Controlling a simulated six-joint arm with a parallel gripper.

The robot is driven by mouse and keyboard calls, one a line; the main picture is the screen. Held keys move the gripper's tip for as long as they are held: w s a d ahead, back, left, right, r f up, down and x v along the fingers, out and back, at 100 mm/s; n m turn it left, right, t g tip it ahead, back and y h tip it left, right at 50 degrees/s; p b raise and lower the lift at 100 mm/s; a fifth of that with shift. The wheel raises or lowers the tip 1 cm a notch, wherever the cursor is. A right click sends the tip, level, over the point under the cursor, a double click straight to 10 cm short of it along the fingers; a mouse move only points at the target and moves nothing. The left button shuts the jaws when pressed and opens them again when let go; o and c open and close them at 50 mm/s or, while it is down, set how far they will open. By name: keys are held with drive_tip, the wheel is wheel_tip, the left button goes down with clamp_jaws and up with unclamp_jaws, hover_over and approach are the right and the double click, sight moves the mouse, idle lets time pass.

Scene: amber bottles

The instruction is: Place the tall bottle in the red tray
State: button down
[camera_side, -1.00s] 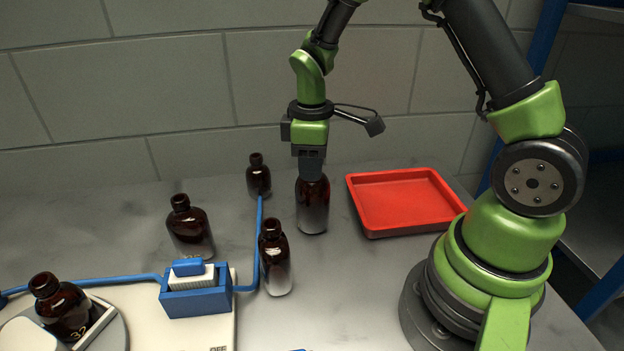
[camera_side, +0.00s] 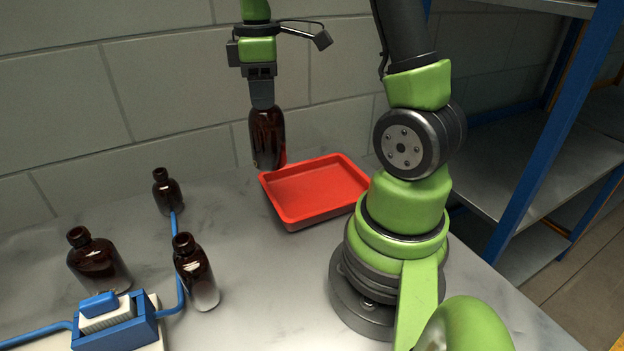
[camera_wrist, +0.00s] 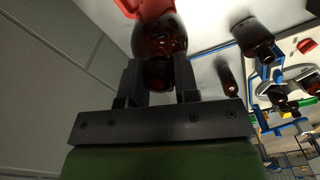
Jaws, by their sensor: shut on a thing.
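The red tray (camera_side: 322,205) lies on the grey table beside my base; its inside looks empty. My gripper (camera_side: 263,103) is shut on the neck of a dark amber bottle (camera_side: 267,138), which hangs upright above the table. In the side view the bottle's lower end overlaps the tray's far left corner. In the wrist view my gripper (camera_wrist: 160,85) holds the bottle (camera_wrist: 160,38) between its fingers, and a piece of the red tray (camera_wrist: 150,8) shows behind it. The gripped neck is mostly hidden in the side view.
Several other amber bottles stand on the left: a small one (camera_side: 167,192), a wide one (camera_side: 98,262) and a slim one (camera_side: 196,272). A blue and white device (camera_side: 115,322) with a blue cable sits at the lower left. A shelf with blue posts (camera_side: 545,140) stands at the right.

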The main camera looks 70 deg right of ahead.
drive_tip(key=s+d+m, duration=0.1)
drive_tip(key=s+d, duration=0.5)
drive_tip(key=s, duration=0.2)
wheel_tip(320, 180, down, 10)
drive_tip(key=shift+w+d+r, duration=0.15)
drive_tip(key=shift+r, duration=0.05)
drive_tip(key=c, duration=0.9)
unclamp_jaws()
drive_tip(key=shift+f, duration=0.15)
drive_tip(key=shift+o, duration=0.2)
